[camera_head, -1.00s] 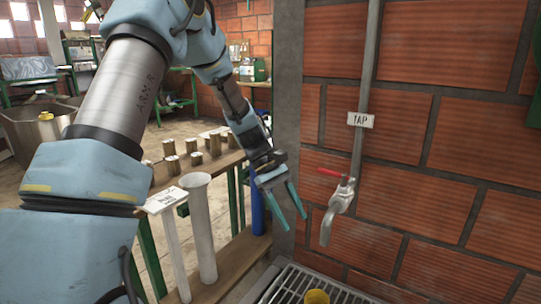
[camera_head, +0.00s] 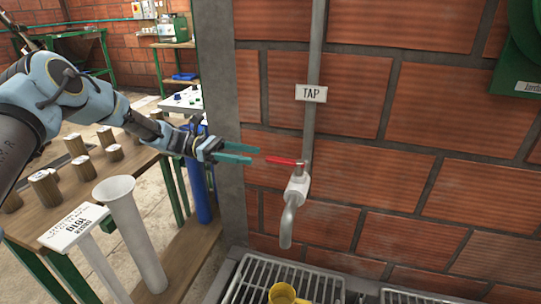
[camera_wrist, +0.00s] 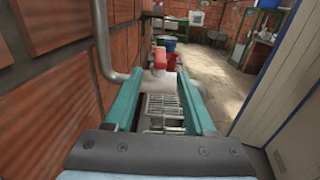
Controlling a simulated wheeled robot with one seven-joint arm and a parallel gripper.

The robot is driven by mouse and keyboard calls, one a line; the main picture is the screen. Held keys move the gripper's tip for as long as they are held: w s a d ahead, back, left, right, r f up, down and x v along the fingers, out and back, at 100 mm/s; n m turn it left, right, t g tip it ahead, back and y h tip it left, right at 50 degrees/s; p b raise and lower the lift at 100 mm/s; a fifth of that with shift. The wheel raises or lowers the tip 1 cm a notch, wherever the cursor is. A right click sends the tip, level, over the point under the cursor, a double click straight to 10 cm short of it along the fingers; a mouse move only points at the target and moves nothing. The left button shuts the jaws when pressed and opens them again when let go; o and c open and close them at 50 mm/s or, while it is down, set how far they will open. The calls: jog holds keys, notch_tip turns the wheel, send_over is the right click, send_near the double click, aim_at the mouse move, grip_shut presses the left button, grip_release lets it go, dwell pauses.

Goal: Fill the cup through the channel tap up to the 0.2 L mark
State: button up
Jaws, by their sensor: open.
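The metal tap (camera_head: 295,192) is on the brick wall under the TAP sign. Its red lever handle (camera_head: 284,160) points left, toward my gripper. The curved spout hangs down above the yellow cup (camera_head: 284,295), which stands on the grate, cut by the picture's bottom edge. The water level and the 0.2 L mark cannot be seen. My gripper (camera_head: 254,154) is open and empty, its teal fingers pointing right, just left of the handle. In the wrist view the red handle (camera_wrist: 160,57) appears between and beyond the fingertips of my gripper (camera_wrist: 160,80).
The brick wall lies close behind the tap. A metal grate (camera_head: 318,282) lies below it. At left, a wooden table (camera_head: 70,200) carries several brown cylinders, and a grey funnel-topped tube (camera_head: 130,230) stands beside it. A blue cylinder (camera_head: 199,190) stands behind my gripper.

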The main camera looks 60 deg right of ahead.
aim_at(279, 158)
jog(key=p+x, duration=0.2)
jog(key=x, duration=0.5)
jog(key=shift+s+r+p, duration=0.1)
jog(key=shift+s+p, duration=0.1)
jog(key=shift+p, duration=0.15)
jog(key=shift+x, duration=0.8)
jog(key=shift+c, duration=0.2)
jog(key=shift+w, duration=0.1)
grip_shut()
